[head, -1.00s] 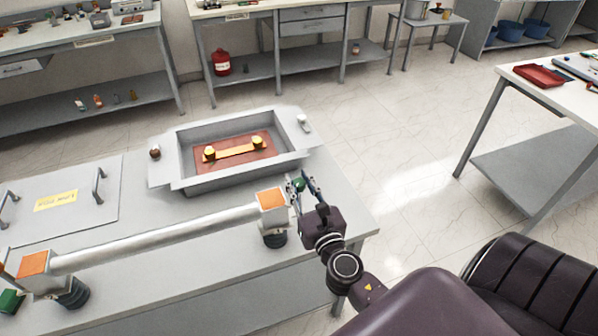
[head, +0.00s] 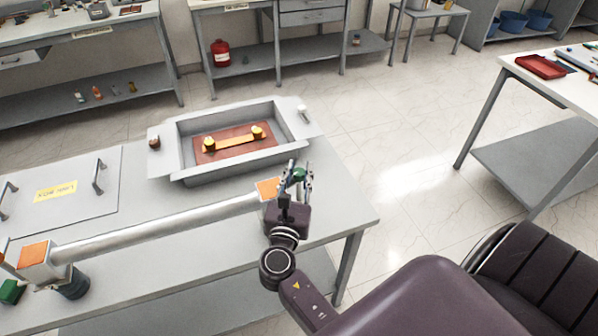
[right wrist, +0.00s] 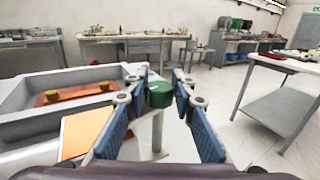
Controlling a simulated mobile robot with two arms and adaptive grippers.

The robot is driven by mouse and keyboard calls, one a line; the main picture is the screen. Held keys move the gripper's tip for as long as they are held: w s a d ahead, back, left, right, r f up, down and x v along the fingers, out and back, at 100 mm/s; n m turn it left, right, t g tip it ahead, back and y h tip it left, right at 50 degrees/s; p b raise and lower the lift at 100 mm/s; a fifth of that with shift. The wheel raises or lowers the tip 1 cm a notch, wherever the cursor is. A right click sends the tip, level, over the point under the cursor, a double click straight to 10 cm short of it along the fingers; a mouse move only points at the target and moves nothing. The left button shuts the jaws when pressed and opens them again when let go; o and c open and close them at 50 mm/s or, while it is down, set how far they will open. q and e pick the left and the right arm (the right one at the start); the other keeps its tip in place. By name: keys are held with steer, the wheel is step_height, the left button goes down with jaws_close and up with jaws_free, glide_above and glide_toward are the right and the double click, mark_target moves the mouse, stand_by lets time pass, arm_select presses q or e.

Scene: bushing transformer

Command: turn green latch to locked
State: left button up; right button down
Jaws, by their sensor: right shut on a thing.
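The green latch (head: 299,174) is a small green knob beside the right orange-topped end block (head: 268,187) of a long grey bar (head: 160,228). In the right wrist view the green latch (right wrist: 158,95) sits between the fingertips, with a pale upright part below it. My right gripper (head: 297,172) is shut on the green latch, reaching in from the bench's front side. Its blue-padded fingers (right wrist: 159,97) flank the knob in the wrist view. The fingers and gripper body partly hide the latch and end block. My left gripper is not in view.
A grey open box (head: 185,160) with a yellow bar on a brown plate stands behind the bar. A lid with handles (head: 75,200) lies at left. A green block (head: 12,291) is at the bar's left end. Floor right of the bench (head: 375,215) is clear.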

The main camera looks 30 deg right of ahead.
steer(key=c, duration=1.6)
jaws_free()
steer(key=shift+n+t+y, duration=0.3)
steer(key=shift+y, duration=0.1)
